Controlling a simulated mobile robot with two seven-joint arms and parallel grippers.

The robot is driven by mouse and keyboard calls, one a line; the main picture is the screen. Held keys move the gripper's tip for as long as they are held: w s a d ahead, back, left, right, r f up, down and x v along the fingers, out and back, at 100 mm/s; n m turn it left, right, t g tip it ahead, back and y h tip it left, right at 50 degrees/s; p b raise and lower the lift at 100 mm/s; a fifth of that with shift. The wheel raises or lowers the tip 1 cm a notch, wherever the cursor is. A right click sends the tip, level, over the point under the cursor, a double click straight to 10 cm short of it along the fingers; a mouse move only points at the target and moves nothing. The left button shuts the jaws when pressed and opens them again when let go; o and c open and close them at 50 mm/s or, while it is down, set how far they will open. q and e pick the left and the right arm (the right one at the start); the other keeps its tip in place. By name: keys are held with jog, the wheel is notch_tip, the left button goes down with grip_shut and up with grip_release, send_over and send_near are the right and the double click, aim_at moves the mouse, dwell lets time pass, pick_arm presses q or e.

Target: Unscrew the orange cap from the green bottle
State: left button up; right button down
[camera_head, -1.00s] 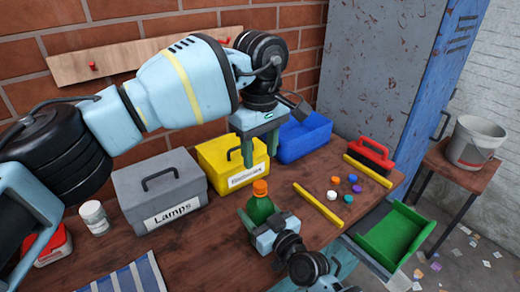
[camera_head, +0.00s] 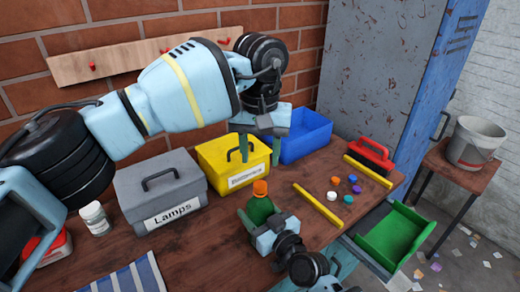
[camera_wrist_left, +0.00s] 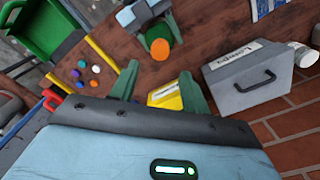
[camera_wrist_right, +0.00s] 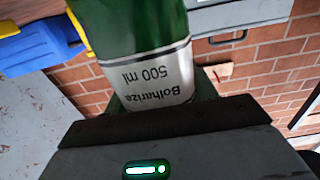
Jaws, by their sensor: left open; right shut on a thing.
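The green bottle (camera_head: 260,208) stands upright near the table's front, with the orange cap (camera_head: 260,187) on its top. The cap is outside that view. My left gripper (camera_head: 260,153) is open and empty above the cap, apart from it. In the left wrist view the cap (camera_wrist_left: 160,49) lies beyond the gap between the two fingers (camera_wrist_left: 158,88).
Behind stand a grey Lamps box (camera_head: 160,188), a yellow Batteries box (camera_head: 232,165) and a blue bin (camera_head: 303,135). Several small coloured caps (camera_head: 348,189), a yellow strip (camera_head: 318,206) and a red brush (camera_head: 369,154) lie right. A white jar (camera_head: 95,218) stands left.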

aim_at(260, 185)
pick_arm(q)
jog(key=shift+f, duration=3.85)
grip_shut()
